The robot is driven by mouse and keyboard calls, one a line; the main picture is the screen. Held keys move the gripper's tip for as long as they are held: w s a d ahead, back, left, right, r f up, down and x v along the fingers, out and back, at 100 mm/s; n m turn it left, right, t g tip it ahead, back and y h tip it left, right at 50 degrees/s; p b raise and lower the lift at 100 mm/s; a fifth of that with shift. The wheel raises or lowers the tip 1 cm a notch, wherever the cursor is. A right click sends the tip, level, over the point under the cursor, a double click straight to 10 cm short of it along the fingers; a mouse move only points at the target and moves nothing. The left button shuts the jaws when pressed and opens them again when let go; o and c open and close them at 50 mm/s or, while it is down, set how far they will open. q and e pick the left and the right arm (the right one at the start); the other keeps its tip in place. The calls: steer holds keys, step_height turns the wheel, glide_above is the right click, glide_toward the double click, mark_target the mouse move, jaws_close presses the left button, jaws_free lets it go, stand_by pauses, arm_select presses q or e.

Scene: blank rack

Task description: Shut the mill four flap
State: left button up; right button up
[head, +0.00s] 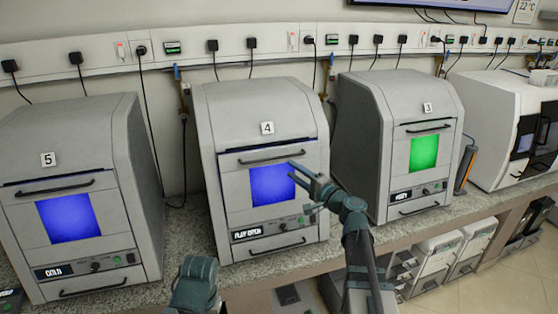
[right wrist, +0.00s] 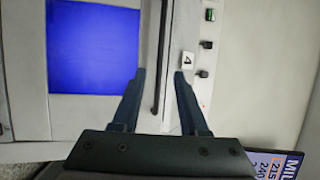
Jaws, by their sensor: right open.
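My right gripper (head: 299,187) is open in front of the flap. In the right wrist view, the handle (right wrist: 161,50) runs between the open fingertips; whether they touch it I cannot tell. A teal part of my left arm shows low in the head view, without its fingers.
Mill five (head: 60,130) stands to the left with a blue window, and mill three (head: 385,100) to the right with a green one. A white machine (head: 490,110) is farther right. All stand on a speckled counter (head: 195,225), with cables behind.

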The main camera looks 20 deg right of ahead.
steer(key=x, duration=0.7)
steer(key=shift+w, duration=0.4)
steer(key=shift+a, duration=0.1)
jaws_close()
stand_by(0.9)
